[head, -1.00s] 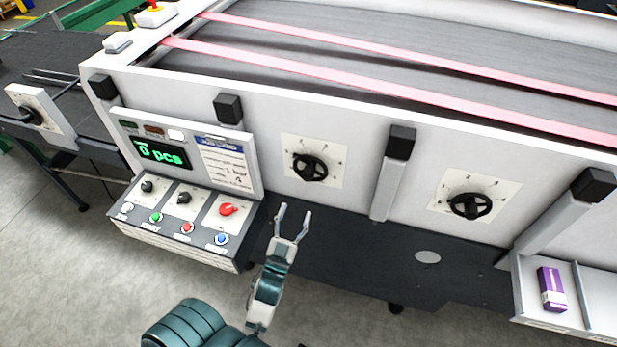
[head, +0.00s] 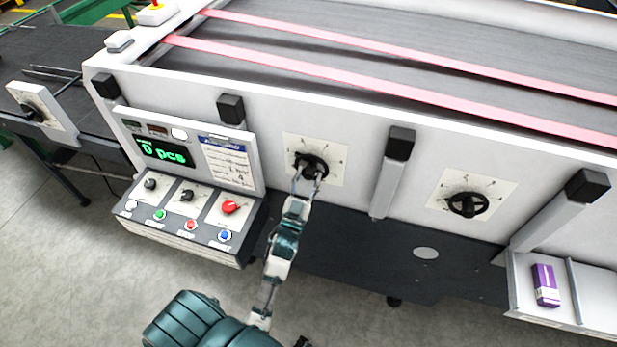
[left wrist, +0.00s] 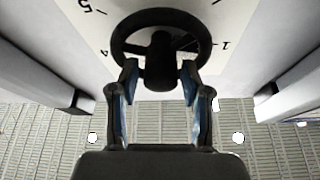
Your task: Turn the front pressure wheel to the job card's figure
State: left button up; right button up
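A black handwheel (head: 311,165) sits on a white dial plate on the machine's pale side panel. My left gripper (head: 307,176) is at this wheel's lower part. In the left wrist view, the wheel (left wrist: 160,19) fills the top, with dial figures 5, 4 and 1 visible around it. The left fingertips (left wrist: 160,72) stand apart on either side of its hub, with small gaps showing. A second black handwheel (head: 467,205) is farther right on its own dial. The job card (head: 226,160) on the control panel has small print that seems to read "1 bar" and "4". My right gripper is not in view.
The control box (head: 190,215) with knobs and coloured buttons juts out left of my left arm. A grey post with a black cap (head: 401,140) stands between the two wheels. A purple box (head: 545,285) lies in a tray at right.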

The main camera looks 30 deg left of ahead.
pick_arm(q)
jog(key=shift+a, duration=0.1)
grip_shut()
jog(key=shift+n+y, duration=0.4)
jog(key=shift+n, duration=0.2)
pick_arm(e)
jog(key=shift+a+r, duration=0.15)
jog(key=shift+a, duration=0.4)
pick_arm(q)
jog(key=shift+o, duration=2.4)
grip_release()
jog(key=v, duration=1.2)
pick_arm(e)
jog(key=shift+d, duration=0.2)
pick_arm(q)
jog(key=shift+w+f, duration=0.1)
jog(key=shift+f, duration=0.05)
